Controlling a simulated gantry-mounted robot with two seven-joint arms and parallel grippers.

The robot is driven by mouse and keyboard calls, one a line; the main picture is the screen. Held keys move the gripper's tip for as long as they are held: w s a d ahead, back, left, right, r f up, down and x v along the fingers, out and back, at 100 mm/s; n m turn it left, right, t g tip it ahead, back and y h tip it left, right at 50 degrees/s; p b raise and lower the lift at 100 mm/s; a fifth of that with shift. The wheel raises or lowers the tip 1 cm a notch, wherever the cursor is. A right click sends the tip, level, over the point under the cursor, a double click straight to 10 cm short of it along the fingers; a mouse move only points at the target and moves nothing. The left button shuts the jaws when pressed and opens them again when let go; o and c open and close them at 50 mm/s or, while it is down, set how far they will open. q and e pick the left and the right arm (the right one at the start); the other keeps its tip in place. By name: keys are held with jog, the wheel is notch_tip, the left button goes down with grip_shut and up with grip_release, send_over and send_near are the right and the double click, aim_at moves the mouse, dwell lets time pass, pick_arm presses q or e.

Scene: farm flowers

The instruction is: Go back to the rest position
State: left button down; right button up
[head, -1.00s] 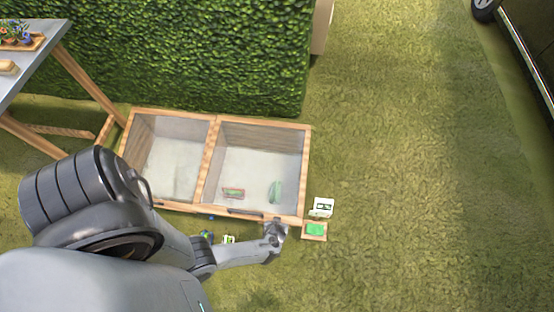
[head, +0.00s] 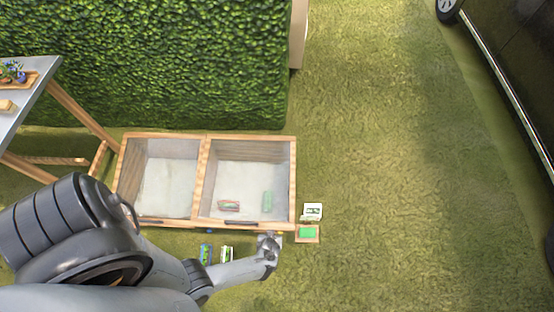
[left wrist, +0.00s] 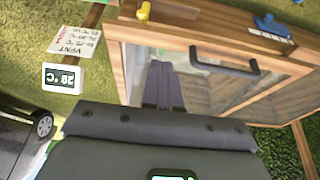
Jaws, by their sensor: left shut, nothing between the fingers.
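My left arm comes in from the left in the head view. My left gripper (head: 268,243) is at the front edge of the wooden cold frame (head: 202,190), near its front right corner. In the left wrist view its two fingers (left wrist: 163,88) are together with nothing between them, in front of the frame's clear lid (left wrist: 190,70). A black handle (left wrist: 224,66) on the lid lies just beyond the fingers, apart from them in the picture. My right gripper does not show.
The frame holds a red-and-green item (head: 229,206) and a green item (head: 268,201). Packets (head: 206,253) lie on the grass in front. A table (head: 30,90) stands left, a hedge (head: 150,60) behind. Grass on the right is open.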

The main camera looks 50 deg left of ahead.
pick_arm(q)
jog(key=s+a+f, duration=0.1)
jog(key=s+a, duration=0.2)
jog(key=s, duration=0.3)
jog(key=w+a+r, duration=0.2)
jog(key=a+r, duration=0.3)
jog(key=w+d+r+m+t+h, duration=0.1)
jog(key=w+d+r+m, duration=0.15)
jog(key=r, duration=0.85)
jog(key=w+d+r+m+t+h, duration=0.1)
jog(key=w+d+r+m+h, duration=0.2)
jog(key=r, duration=0.8)
jog(key=w+d+r+m, duration=0.15)
jog(key=r+m, duration=0.25)
jog(key=r, duration=0.8)
jog(key=s+r+m+p, duration=0.1)
jog(key=s+r+p, duration=0.1)
jog(key=r+p, duration=1.5)
jog(key=s+d+r+m+g+p, duration=0.1)
jog(key=s+r+p, duration=0.1)
jog(key=r+p, duration=1.6)
notch_tip(320, 180, up, 2)
jog(key=shift+r, duration=0.1)
